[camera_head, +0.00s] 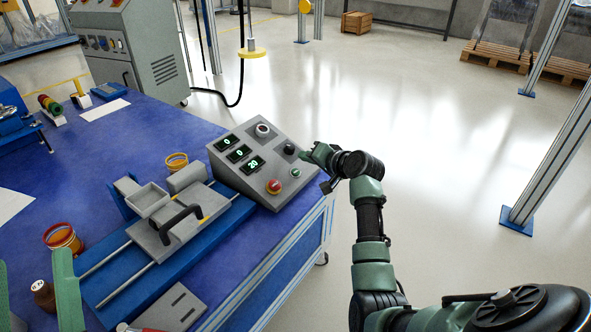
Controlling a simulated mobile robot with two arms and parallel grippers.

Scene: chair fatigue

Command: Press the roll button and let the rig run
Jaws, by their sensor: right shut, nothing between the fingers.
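A grey control box (238,166) with a sloped face stands at the right corner of the blue bench. Its three green displays read 0, 0 and 20. Its face has a pale round control (263,130), a black knob (289,149), a red mushroom button (274,186) and a small green button (295,173). Labels are too small to read. The rig (178,232) is a grey carriage with a black handle on a blue base with rails. My right gripper (309,156) is shut and empty beside the box's right edge, near the black knob. My left gripper is not in view.
A grey cabinet (130,50) stands behind. Open floor lies to the right, with a post (545,150) farther right.

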